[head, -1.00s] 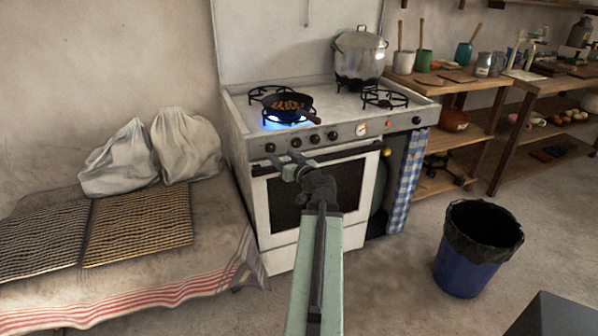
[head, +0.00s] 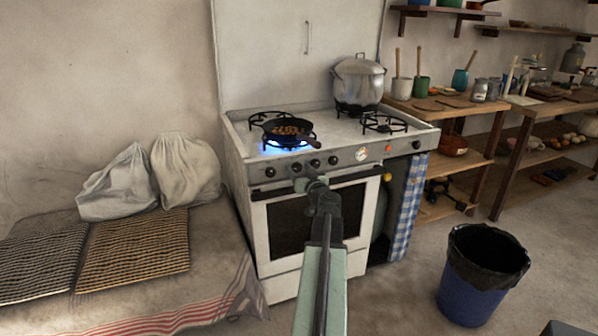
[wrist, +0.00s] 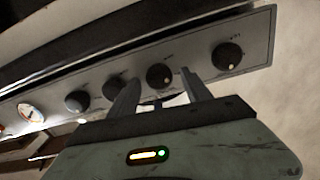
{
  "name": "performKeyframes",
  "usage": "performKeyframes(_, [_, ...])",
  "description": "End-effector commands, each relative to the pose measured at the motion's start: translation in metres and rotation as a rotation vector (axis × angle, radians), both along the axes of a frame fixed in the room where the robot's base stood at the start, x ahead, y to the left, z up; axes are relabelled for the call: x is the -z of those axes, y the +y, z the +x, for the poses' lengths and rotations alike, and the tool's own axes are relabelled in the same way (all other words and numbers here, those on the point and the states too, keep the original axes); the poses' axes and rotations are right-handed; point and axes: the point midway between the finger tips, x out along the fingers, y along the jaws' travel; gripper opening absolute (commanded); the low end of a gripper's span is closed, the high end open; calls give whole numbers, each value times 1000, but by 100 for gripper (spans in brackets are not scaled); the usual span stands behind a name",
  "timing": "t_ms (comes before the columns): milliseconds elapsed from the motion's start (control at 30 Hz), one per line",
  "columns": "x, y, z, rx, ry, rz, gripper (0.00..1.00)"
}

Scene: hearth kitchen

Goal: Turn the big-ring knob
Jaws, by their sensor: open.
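The white stove's front panel (head: 345,158) carries a row of black knobs. I cannot tell which is the big-ring knob. From the left in the head view they are a first knob (head: 270,172), a second (head: 297,168), a third (head: 315,162) and a fourth (head: 333,160). My gripper (head: 308,183) is open just below the second and third knobs. In the wrist view, one knob (wrist: 159,75) lies between the fingertips of my gripper (wrist: 160,90), with no contact visible. Another knob (wrist: 227,56) is to its right; one finger partly covers the knob to its left (wrist: 114,89).
A pan (head: 288,130) sits over a lit blue burner (head: 280,149) at the front left. A steel pot (head: 358,82) stands at the back right. The oven handle (head: 345,181) runs below the panel. A blue bin (head: 468,306) stands on the floor at right.

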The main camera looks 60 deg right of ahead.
Motion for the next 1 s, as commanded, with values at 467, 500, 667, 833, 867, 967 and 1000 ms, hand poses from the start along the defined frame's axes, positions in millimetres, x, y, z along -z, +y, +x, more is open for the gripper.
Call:
performKeyframes(467, [0,3,-1,-1,-1,2,0])
performKeyframes(500, [0,2,0,-2,-3,4,0])
performKeyframes(667, [0,2,0,-3,-25,33,0])
performKeyframes(833, [0,1,0,-3,-78,105,0])
performKeyframes(867, [0,1,0,-3,-91,123,0])
performKeyframes(967, [0,1,0,-3,-140,189,0])
performKeyframes(1000, [0,0,0,-3,-161,218,0])
